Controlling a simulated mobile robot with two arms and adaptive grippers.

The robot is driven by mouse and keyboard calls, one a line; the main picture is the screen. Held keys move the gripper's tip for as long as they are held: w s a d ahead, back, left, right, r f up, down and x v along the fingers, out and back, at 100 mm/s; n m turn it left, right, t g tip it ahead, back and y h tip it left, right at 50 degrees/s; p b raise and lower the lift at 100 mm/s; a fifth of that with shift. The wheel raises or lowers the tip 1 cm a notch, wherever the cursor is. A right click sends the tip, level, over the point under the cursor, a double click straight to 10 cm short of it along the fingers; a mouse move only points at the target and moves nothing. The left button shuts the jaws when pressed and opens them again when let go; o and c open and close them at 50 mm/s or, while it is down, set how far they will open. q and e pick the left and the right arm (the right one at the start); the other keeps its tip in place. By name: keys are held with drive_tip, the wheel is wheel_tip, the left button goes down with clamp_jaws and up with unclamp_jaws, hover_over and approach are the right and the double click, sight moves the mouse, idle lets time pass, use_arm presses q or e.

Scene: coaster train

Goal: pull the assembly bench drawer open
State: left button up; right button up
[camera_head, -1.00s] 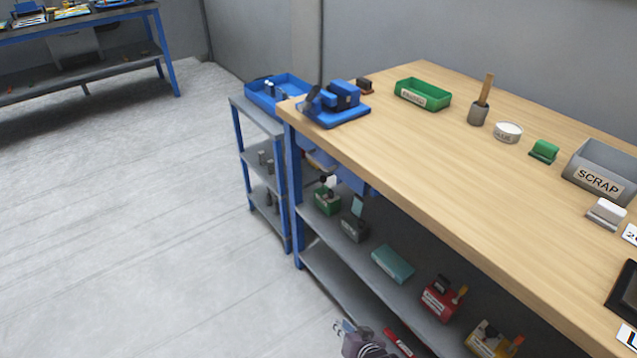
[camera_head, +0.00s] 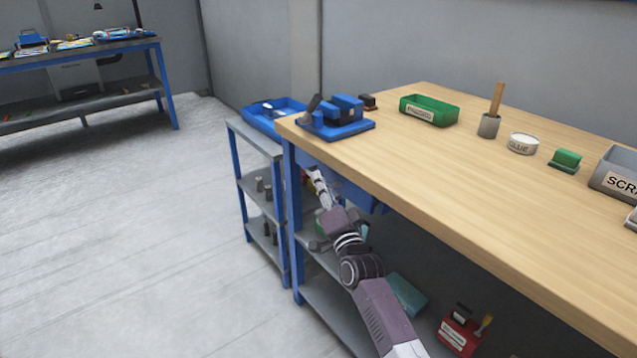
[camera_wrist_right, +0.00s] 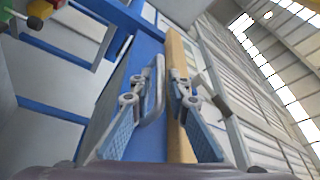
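The assembly bench (camera_head: 450,190) has a wooden top. Its blue drawer (camera_head: 362,196) sits under the top near the left end, partly hidden behind my right arm. My right gripper (camera_head: 317,182) is at the drawer front, under the bench edge. In the right wrist view, the drawer's grey metal handle (camera_wrist_right: 156,88) lies between the two spread fingers of the gripper (camera_wrist_right: 158,102), nearer the left finger. The fingers are open and do not appear closed on the handle. The drawer looks shut, though my arm hides part of it. My left gripper is out of view.
A blue vise-like fixture (camera_head: 337,118), a green tray (camera_head: 429,110) and a scrap bin (camera_head: 617,172) stand on the bench. A small shelf rack (camera_head: 262,190) with a blue tray stands beside its left end. The floor (camera_head: 130,240) left of the bench is clear.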

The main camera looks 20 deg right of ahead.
drive_tip(key=shift+x, duration=0.9)
drive_tip(key=shift+f, duration=0.1)
clamp_jaws()
